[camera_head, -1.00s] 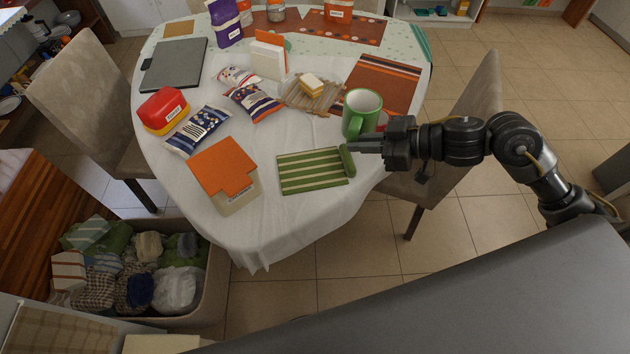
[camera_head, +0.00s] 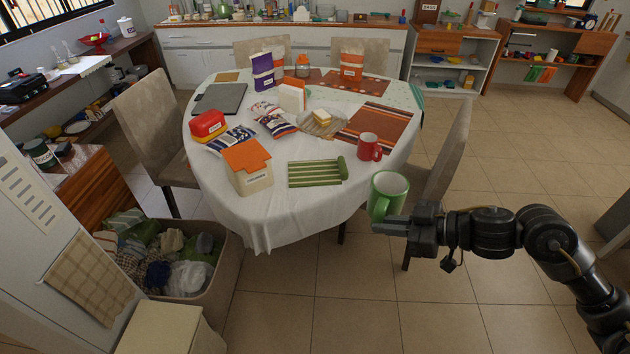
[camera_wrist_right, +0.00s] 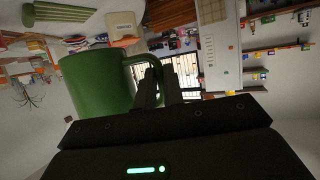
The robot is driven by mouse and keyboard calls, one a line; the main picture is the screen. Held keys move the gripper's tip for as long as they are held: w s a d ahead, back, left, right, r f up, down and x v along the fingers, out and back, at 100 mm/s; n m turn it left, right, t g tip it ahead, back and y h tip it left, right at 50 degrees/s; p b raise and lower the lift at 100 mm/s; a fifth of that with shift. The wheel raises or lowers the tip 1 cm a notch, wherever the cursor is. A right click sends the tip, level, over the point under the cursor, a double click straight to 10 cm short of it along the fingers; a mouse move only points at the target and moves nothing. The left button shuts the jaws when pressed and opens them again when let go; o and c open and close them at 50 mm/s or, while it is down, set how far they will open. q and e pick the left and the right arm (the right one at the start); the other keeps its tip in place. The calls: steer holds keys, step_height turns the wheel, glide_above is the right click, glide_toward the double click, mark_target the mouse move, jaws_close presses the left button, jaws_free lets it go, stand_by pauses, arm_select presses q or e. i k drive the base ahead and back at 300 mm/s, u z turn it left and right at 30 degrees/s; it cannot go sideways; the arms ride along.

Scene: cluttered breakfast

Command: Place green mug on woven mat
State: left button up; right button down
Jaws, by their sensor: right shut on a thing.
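The green mug (camera_head: 388,193) is held upright in front of the table's right edge in the head view. My right gripper (camera_head: 392,226) is shut on its handle, and the mug hangs clear of the tabletop. In the right wrist view the mug (camera_wrist_right: 92,85) fills the left, with its handle between the fingers of my right gripper (camera_wrist_right: 158,84). A striped orange-brown mat (camera_head: 374,128) lies at the table's right side, and a green striped mat (camera_head: 314,173) with a rolled end lies at the near side. I cannot tell which is woven. My left gripper is not in view.
A red mug (camera_head: 369,147) stands by the orange-brown mat. A sandwich on a board (camera_head: 311,127), snack bags (camera_head: 232,140) and a box with an orange lid (camera_head: 247,169) occupy the table (camera_head: 268,210). A chair (camera_head: 452,150) stands at the right.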

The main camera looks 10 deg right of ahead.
mark_target(301, 171)
steer(key=u, duration=0.25)
steer(key=i, duration=0.85)
steer(key=u, duration=0.5)
